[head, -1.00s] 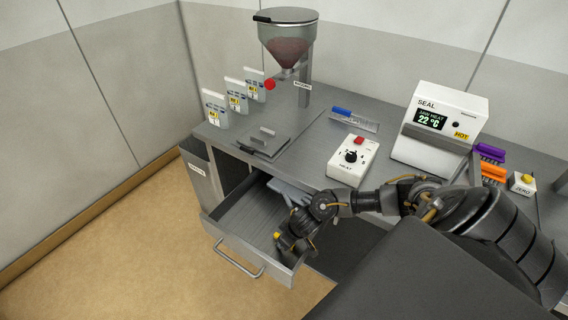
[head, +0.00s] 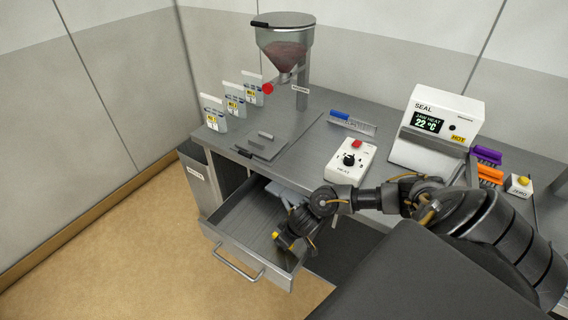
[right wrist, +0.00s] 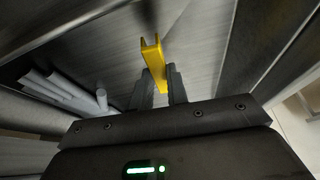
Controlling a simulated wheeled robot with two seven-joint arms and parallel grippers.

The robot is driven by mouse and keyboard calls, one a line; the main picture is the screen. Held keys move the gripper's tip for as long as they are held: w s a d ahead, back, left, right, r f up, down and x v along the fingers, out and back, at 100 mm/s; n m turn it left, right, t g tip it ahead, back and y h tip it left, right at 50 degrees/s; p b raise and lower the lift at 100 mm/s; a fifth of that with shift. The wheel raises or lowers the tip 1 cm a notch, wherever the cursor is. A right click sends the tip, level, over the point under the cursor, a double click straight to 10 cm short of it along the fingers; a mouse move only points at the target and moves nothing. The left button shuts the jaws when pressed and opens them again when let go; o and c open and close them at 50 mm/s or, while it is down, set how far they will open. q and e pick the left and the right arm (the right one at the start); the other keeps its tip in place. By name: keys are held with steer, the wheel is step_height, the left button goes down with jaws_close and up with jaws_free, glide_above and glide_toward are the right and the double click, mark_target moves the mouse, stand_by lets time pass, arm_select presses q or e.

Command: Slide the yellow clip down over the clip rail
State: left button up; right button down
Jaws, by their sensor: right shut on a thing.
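My right gripper (head: 284,241) is inside the open drawer (head: 232,222), low over its floor. It is shut on the yellow clip (head: 276,236). In the right wrist view, the yellow clip (right wrist: 152,58) stands out between the two fingertips (right wrist: 160,84), with its forked end pointing away from the gripper. The clip rail cannot be made out for certain in either view. My left gripper is not in view.
Pale glove-like things (head: 284,192) lie at the back of the drawer and also show in the right wrist view (right wrist: 62,84). The bench top holds a heat box (head: 351,161), a seal machine (head: 438,130), a hopper (head: 284,45) and several upright pouches (head: 214,113).

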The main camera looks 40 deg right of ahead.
steer(key=s+a+r+p, duration=0.1)
steer(key=s+a+r, duration=0.1)
steer(key=s+r, duration=0.1)
steer(key=s+a+r+p, duration=0.2)
steer(key=s+a+r, duration=0.1)
steer(key=s+r, duration=0.1)
steer(key=s+a+r+p, duration=0.1)
steer(key=s+a+r, duration=0.1)
steer(key=s+r, duration=0.1)
steer(key=shift+s+a+r+p, duration=0.1)
steer(key=shift+s+a+p, duration=0.1)
steer(key=shift+s, duration=0.25)
steer(key=shift+s+a+r+p, duration=0.1)
steer(key=shift+s+a+p, duration=0.1)
steer(key=shift+s, duration=0.25)
